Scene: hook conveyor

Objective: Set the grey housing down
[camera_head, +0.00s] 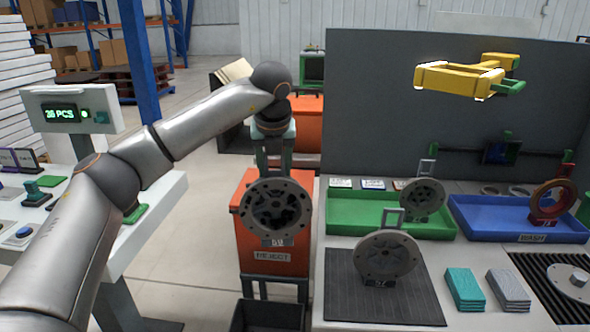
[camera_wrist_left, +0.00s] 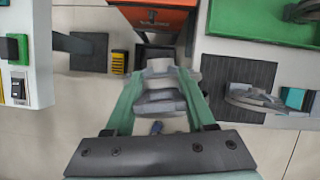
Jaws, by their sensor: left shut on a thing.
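My left gripper (camera_head: 274,158) is shut on a round grey housing (camera_head: 275,212) with bolt holes around its rim and a small number tag below. The housing hangs upright below the fingers, in front of the orange reject bin (camera_head: 262,257) and partly covering it. In the left wrist view the green fingers of the gripper (camera_wrist_left: 160,88) close on the grey top of the housing (camera_wrist_left: 160,100); the rest of it is hidden below. My right gripper is not in view.
A similar housing (camera_head: 388,256) stands on the dark mat (camera_head: 345,305). Another housing (camera_head: 422,198) is in the green tray (camera_head: 350,212). A reddish ring part (camera_head: 551,201) is in the blue wash tray (camera_head: 480,217). A yellow hook (camera_head: 459,80) hangs above. A dark open box (camera_head: 268,316) sits below the bin.

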